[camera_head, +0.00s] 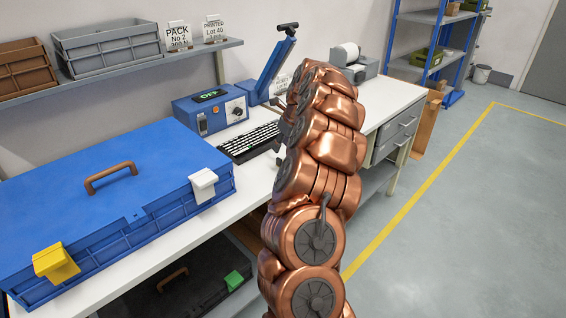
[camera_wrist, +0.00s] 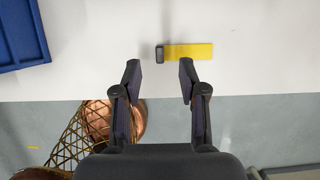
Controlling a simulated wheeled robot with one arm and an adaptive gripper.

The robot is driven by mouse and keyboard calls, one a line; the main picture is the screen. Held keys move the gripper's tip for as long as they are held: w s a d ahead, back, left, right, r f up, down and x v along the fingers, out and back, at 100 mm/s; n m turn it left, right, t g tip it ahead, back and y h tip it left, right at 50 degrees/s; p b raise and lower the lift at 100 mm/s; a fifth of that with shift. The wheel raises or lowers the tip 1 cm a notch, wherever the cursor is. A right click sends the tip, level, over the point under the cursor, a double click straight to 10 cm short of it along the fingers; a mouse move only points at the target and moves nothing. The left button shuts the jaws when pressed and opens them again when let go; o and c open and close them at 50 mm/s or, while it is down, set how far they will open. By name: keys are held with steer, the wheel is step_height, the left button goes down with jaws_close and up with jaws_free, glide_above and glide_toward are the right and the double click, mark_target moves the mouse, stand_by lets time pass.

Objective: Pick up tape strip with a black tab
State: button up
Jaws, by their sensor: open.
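A yellow tape strip (camera_wrist: 190,51) with a black tab (camera_wrist: 159,53) at its left end lies flat on the white table, seen in the wrist view. My gripper (camera_wrist: 159,72) is open and empty. Its two fingers point towards the strip, and the black tab shows between and just beyond the fingertips. The right fingertip appears just in front of the yellow part; I cannot tell how high the fingers are above the table. In the head view my copper arm hides the strip and most of my gripper.
A blue lidded crate (camera_head: 100,185) fills the table's left part. A keyboard (camera_head: 250,140) and a blue device with a display (camera_head: 210,113) stand behind my arm. A shelf (camera_head: 140,62) with bins runs above. White tabletop (camera_wrist: 90,60) is bare around the strip.

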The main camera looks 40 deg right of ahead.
mark_target(279, 159)
steer(key=shift+x, duration=1.2)
steer(key=shift+s+a+f+p, duration=0.1)
steer(key=shift+f+p, duration=0.45)
steer(key=shift+f, duration=0.05)
steer(key=x, duration=0.1)
steer(key=p+x, duration=0.1)
steer(key=x, duration=0.2)
steer(key=shift+s+f, duration=0.15)
steer(key=shift+s, duration=0.15)
jaws_close()
